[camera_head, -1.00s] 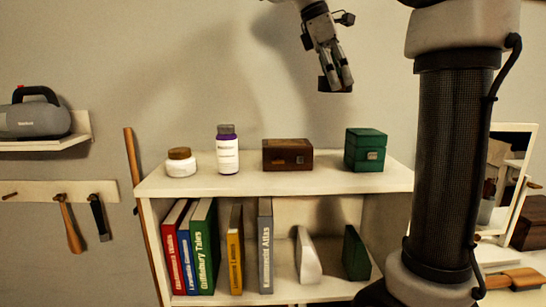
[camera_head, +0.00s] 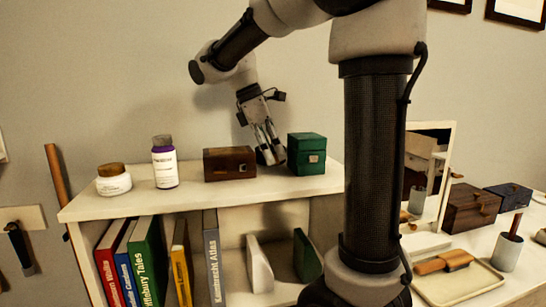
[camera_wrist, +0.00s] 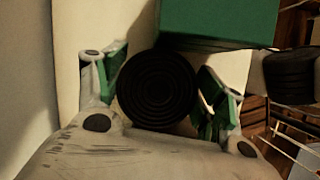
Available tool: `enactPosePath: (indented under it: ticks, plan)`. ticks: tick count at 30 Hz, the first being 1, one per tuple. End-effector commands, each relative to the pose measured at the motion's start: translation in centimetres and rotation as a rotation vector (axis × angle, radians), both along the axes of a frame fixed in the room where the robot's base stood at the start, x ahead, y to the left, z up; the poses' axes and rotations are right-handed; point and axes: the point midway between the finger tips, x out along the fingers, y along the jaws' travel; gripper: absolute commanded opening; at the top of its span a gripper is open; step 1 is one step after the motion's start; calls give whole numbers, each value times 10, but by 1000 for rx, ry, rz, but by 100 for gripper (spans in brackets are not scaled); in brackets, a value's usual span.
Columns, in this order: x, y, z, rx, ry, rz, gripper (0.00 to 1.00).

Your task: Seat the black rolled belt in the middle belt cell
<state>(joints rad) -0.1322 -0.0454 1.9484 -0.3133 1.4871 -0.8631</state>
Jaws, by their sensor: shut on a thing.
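The black rolled belt (camera_wrist: 157,89) lies between the fingers of my gripper (camera_wrist: 160,96) in the wrist view, its coil seen face-on. My gripper is shut on it. In the head view, my gripper (camera_head: 270,158) points down at the shelf top, between the brown box and the green box. The belt cannot be made out there. I cannot identify the middle belt cell in either view.
A green box (camera_head: 306,154) stands close to the right of my gripper; it also shows in the wrist view (camera_wrist: 218,20).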

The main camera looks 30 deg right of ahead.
Motion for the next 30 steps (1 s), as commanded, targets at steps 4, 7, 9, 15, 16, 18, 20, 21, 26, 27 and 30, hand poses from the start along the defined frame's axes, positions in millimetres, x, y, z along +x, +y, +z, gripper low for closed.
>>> enactPosePath:
  ticks: [4,7,9,15,16,18,20,21,26,27,30]
  plan:
    - [0,0,-18,0,1,0,42]
    - [0,0,-18,-1,-1,-1,42]
    - [0,0,-18,0,0,-1,42]
    - [0,0,-20,0,0,0,77]
    - [0,0,-20,0,0,0,82]
    - [0,0,-20,0,0,0,91]
    - [0,0,-20,0,0,0,91]
    - [0,0,-20,0,0,0,91]
    - [0,0,-20,0,0,0,91]
    - [0,0,-20,0,0,0,91]
    - [1,0,-16,0,-1,0,91]
